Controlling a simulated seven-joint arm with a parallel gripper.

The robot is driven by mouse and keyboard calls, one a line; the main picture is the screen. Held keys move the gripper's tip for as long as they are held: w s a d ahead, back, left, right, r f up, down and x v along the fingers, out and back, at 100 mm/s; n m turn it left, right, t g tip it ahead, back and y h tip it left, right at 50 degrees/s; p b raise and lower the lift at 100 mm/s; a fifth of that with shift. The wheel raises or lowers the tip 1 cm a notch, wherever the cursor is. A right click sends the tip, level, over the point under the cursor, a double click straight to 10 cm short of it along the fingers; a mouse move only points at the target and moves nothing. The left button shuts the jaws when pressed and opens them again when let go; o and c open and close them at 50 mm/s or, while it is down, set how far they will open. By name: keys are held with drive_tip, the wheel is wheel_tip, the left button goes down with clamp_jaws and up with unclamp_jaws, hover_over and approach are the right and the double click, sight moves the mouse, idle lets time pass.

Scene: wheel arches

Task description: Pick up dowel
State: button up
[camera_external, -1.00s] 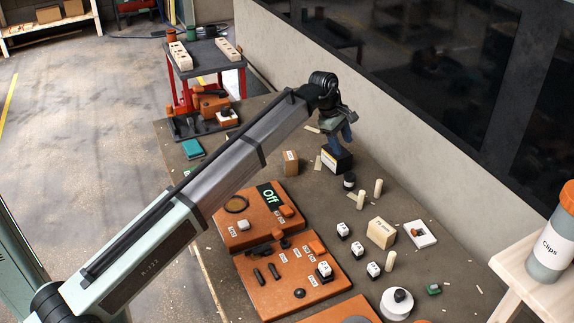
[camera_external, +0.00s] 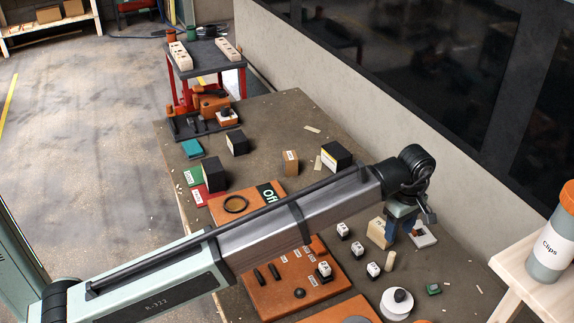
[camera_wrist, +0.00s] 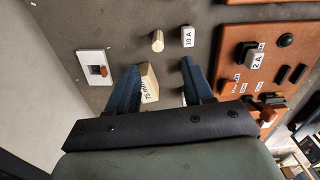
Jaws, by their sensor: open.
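A pale wooden dowel (camera_external: 390,261) stands on the workbench, near a labelled wooden block (camera_external: 378,232). In the wrist view this dowel (camera_wrist: 158,41) lies ahead of the fingertips, apart from them. My gripper (camera_external: 402,226) is over the bench by the block, and its fingers partly cover the block. In the wrist view my gripper (camera_wrist: 160,66) is open with nothing gripped. The block (camera_wrist: 150,83) shows between the blue fingers, close to the left one; I cannot tell if they touch. My arm covers part of the bench.
Small white numbered blocks (camera_external: 373,270) stand left of the dowel. A white plate with an orange switch (camera_wrist: 94,66) lies beside the gripper. A round white knob (camera_external: 397,304) and orange panels (camera_external: 275,290) are in front. A wall runs along the right.

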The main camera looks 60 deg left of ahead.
sight(391, 261)
wheel_tip(391, 261, down, 8)
drive_tip(key=shift+w+a+f, duration=0.1)
drive_tip(key=shift+f, duration=1.35)
drive_tip(key=shift+w+a+f, duration=0.1)
drive_tip(key=shift+f, duration=1.3)
clamp_jaws()
